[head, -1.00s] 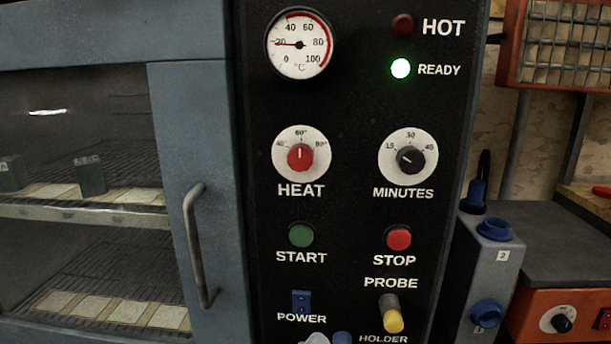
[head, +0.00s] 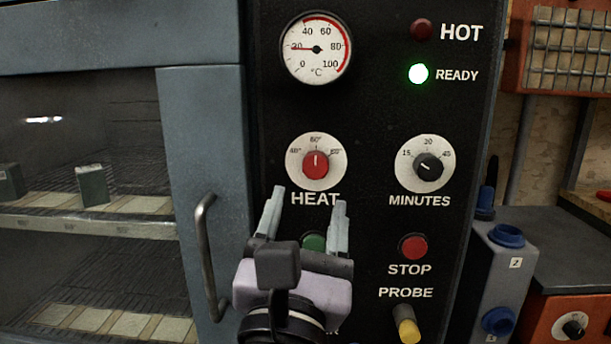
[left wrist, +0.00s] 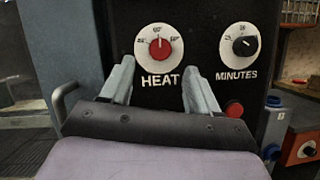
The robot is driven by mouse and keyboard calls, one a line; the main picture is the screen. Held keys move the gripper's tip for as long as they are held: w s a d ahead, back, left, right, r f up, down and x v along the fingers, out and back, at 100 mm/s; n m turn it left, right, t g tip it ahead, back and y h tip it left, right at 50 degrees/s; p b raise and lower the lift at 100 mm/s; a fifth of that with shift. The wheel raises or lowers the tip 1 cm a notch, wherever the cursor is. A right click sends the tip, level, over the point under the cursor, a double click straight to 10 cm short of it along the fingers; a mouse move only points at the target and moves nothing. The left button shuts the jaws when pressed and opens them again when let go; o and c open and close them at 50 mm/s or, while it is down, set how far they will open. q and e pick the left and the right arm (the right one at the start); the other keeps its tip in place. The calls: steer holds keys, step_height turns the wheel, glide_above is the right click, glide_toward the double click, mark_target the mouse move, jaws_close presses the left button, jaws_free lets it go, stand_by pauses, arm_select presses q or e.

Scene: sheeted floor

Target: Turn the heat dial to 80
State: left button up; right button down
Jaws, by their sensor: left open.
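The red heat dial (head: 316,164) sits on a white round scale marked 40°, 60° and 80° on the black panel. Its white mark points straight up, at 60°. The dial also shows in the left wrist view (left wrist: 159,49), above and between the fingertips. My left gripper (head: 308,197) is open and empty, just below the dial in the head view, with its fingers pointing up towards it. It appears apart from the dial. It hides the start label and part of the green start button (head: 313,243). My right gripper is not in view.
The minutes dial (head: 428,166) is right of the heat dial, with the red stop button (head: 413,247) below. A yellow-tipped probe (head: 406,325) stands out lower down. The oven door handle (head: 207,257) juts out left of my gripper. The ready lamp (head: 418,74) glows green.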

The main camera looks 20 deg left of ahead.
mark_target(316, 169)
arm_select(q)
steer(key=x, duration=0.6)
steer(key=shift+w+r, duration=0.1)
steer(key=shift+w, duration=0.1)
steer(key=shift+p, duration=0.3)
steer(key=c, duration=1)
